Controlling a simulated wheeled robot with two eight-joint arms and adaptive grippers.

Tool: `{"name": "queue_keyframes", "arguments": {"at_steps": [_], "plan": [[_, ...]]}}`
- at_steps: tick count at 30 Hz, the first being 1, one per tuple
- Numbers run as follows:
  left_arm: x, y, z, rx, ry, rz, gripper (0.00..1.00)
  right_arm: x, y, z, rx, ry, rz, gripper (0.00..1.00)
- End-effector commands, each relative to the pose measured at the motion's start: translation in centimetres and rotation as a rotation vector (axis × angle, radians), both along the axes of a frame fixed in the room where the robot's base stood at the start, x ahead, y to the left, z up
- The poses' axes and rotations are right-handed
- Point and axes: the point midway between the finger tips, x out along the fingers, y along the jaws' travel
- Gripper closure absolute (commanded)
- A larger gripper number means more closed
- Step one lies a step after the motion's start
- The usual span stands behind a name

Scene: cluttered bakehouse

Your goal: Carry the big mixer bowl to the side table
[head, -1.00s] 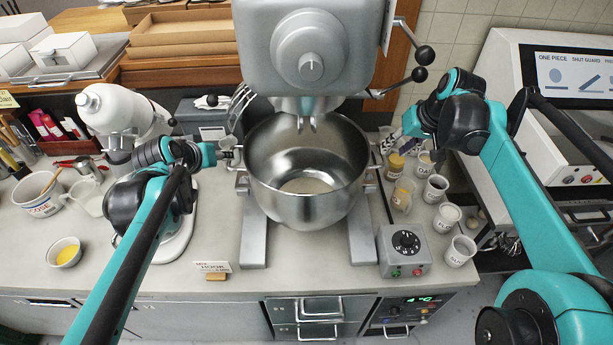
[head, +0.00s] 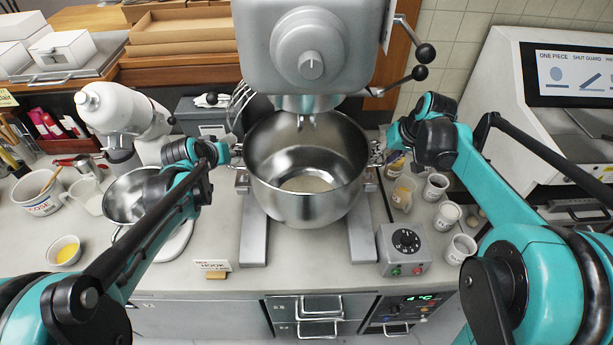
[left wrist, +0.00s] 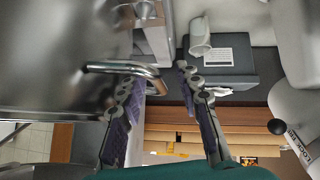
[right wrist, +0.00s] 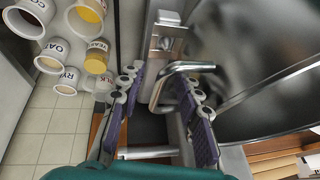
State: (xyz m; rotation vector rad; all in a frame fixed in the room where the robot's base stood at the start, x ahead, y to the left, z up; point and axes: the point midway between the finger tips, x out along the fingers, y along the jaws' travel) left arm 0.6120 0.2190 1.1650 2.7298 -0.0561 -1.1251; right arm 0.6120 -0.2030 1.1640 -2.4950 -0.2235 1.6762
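The big steel mixer bowl (head: 300,207) sits upright under the head of the large grey mixer (head: 305,50), with a little pale stuff in its bottom. My left gripper (head: 232,150) is open at the bowl's left side. In the left wrist view, the bowl's looped handle (left wrist: 120,67) reaches into the gap between its fingers (left wrist: 160,75). My right gripper (head: 383,150) is open at the bowl's right side. In the right wrist view, the other handle (right wrist: 180,68) lies between its fingers (right wrist: 160,76). I cannot pick out the side table.
A white stand mixer (head: 115,110) with a small steel bowl (head: 128,200) stands left. Several labelled cups (head: 447,213) and a control box (head: 404,250) stand right, close to my right arm. A machine with a screen (head: 570,75) is far right.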

Motion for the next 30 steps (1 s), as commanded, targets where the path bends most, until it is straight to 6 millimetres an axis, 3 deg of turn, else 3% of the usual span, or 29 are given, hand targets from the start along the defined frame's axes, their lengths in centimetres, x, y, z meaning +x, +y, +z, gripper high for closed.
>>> {"name": "queue_keyframes", "arguments": {"at_steps": [3,7,8,23,30], "plan": [[0.0,0.0,0.0,0.0,0.0,0.0,0.66,0.0,0.0,0.0,0.0,0.0,0.0,0.66],[0.0,0.0,0.0,0.0,0.0,0.0,0.97,0.0,0.0,0.0,0.0,0.0,0.0,0.98],[0.0,0.0,0.0,0.0,0.0,0.0,1.0,0.0,0.0,0.0,0.0,0.0,0.0,1.0],[0.0,0.0,0.3,0.0,-0.002,0.0,1.0,0.0,0.0,0.2,0.0,-0.001,0.0,1.0],[0.0,0.0,1.3,0.0,-0.003,0.001,1.0,0.0,0.0,1.3,0.0,-0.001,0.0,1.0]]}}
